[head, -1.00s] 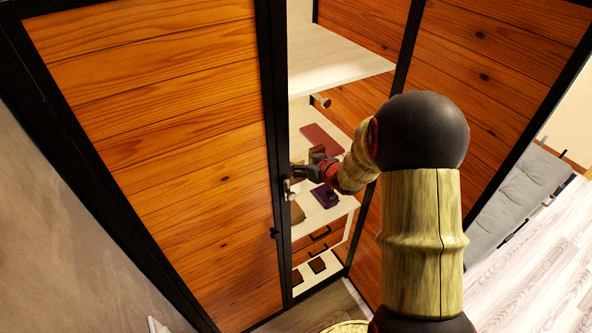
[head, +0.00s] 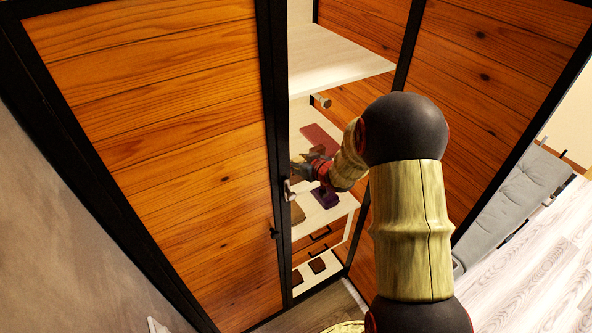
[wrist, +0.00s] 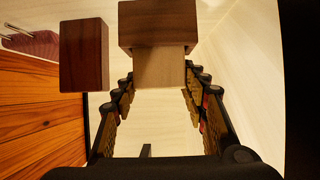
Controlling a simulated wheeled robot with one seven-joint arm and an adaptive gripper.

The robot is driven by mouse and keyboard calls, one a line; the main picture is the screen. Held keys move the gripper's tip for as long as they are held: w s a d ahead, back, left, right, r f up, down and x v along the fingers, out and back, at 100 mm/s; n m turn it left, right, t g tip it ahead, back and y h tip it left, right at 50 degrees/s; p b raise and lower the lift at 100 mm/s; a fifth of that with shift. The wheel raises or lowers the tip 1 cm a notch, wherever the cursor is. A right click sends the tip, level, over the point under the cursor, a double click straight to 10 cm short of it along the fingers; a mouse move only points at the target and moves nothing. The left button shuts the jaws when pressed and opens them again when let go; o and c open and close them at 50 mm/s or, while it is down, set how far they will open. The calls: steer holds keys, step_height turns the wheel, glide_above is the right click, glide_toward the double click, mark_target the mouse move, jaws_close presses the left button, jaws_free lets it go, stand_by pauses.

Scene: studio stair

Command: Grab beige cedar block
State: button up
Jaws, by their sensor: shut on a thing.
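The beige cedar block (wrist: 158,67) shows in the wrist view at the top centre, between my fingertips. My gripper (wrist: 158,77) is shut on it, one finger at each side. A larger brown block (wrist: 158,22) sits against the beige block's far side in the picture and hides part of it. In the head view my gripper (head: 303,171) is inside the open wardrobe, just above the middle shelf. The beige block cannot be made out there.
A dark red-brown block (wrist: 84,55) is left of the fingers in the wrist view. A purple object (head: 325,197) and a flat reddish piece (head: 321,138) lie on the shelf (head: 343,208). An upper shelf (head: 335,62) is above. The wooden door (head: 160,150) stands close left of my gripper.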

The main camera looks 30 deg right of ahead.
steer(key=c, duration=0.5)
steer(key=shift+c, duration=0.2)
